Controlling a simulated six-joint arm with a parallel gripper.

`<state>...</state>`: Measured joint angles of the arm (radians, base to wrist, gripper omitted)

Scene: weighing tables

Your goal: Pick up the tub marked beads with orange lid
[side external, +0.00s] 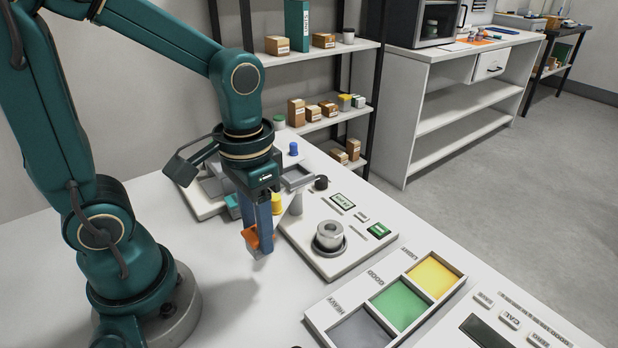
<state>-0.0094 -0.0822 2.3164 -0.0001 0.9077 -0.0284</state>
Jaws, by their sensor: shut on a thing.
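My gripper (261,247) points down above the white table, left of the weighing scale. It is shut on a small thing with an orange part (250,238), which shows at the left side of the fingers. The orange part matches an orange lid, but the fingers hide most of the rest. No "beads" marking is readable. I cannot tell whether it touches the table.
The scale (290,236) carries a metal cylinder (329,234). A tray (318,318) has grey HEAVY, green GOOD and yellow LIGHT compartments. A yellow piece (277,204) and grey cone (296,204) stand behind my gripper. Table front-left of it is clear.

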